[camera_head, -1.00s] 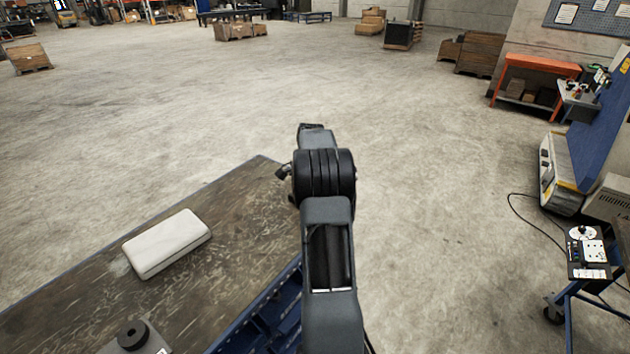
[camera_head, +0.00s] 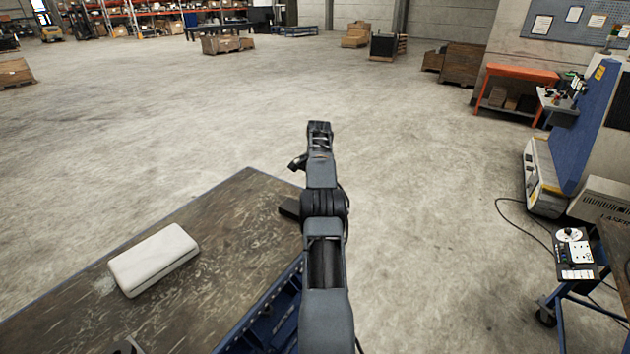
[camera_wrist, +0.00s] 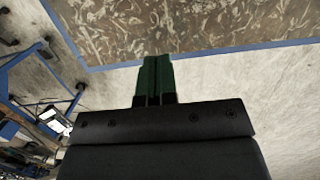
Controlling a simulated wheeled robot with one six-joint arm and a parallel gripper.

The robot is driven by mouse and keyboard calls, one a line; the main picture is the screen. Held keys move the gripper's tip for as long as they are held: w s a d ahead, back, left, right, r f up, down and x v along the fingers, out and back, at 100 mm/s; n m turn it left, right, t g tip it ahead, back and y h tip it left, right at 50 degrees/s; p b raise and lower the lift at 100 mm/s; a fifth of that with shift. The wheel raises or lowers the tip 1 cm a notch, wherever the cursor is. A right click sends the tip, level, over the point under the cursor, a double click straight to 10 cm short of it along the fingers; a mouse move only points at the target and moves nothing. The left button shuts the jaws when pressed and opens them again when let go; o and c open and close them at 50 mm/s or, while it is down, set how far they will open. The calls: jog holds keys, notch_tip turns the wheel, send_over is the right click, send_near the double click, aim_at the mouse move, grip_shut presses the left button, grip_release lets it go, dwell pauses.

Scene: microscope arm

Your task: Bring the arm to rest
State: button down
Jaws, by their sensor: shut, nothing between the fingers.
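My arm (camera_head: 325,265) reaches forward from the bottom middle of the head view, beside the right edge of the wooden table. My gripper (camera_wrist: 158,60) shows in the wrist view with its two dark green fingers together and nothing between them. In the head view the fingers cannot be made out clearly at the far end of the arm.
The wooden table (camera_head: 225,215) holds a white box-like case (camera_head: 153,260). A blue cart with a control panel (camera_head: 573,250) and a blue and white machine (camera_head: 545,180) stand at the right. The concrete floor (camera_head: 420,150) ahead is clear.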

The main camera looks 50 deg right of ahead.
jog(key=shift+d, duration=0.35)
jog(key=w+a+r+n+t+h+b, duration=0.1)
jog(key=w+a+r+n, duration=0.15)
jog(key=a+r, duration=0.5)
jog(key=w+a+r+n+h+b, duration=0.1)
jog(key=w+a+r+n, duration=0.2)
jog(key=a, duration=0.7)
jog(key=s+a+r+n+t, duration=0.1)
jog(key=s+a+r+n, duration=0.15)
jog(key=a, duration=0.45)
jog(key=s+a+r+n+t, duration=0.1)
jog(key=s+a+n, duration=0.1)
jog(key=s+a, duration=0.35)
jog(key=s+a+f+n+t+b, duration=0.2)
jog(key=s+a+f+n, duration=0.4)
jog(key=s+a, duration=0.9)
notch_tip(320, 180, down, 3)
jog(key=shift+f, duration=0.1)
